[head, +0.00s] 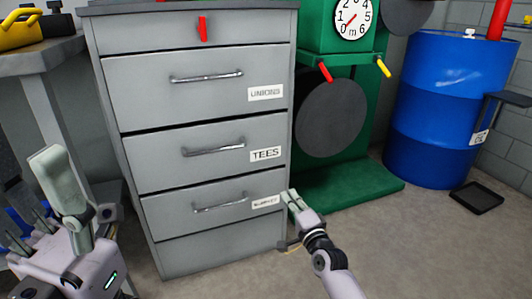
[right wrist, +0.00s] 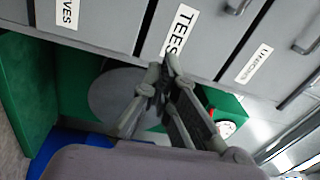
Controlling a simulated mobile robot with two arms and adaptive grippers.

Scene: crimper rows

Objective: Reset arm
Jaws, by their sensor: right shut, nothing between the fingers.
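My right gripper (head: 292,200) is shut and empty in the head view. It appears in front of the lower right edge of the grey drawer cabinet (head: 205,258), beside the lowest labelled drawer; whether it touches the cabinet I cannot tell. In the right wrist view the gripper's fingers (right wrist: 168,72) come together at the tips, with the TEES label (right wrist: 180,28) just beyond them in the picture. My left gripper (head: 62,190) is at the left of the head view, close to the camera. Its jaw opening cannot be made out.
The drawers, labelled UNIONS (head: 265,93), TEES (head: 265,154) and one ending in VES (right wrist: 67,14), look closed. A green machine with a gauge (head: 352,18) and a blue drum (head: 440,110) stand right of the cabinet. A black tray (head: 477,197) lies on the floor. A workbench (head: 40,58) is at left.

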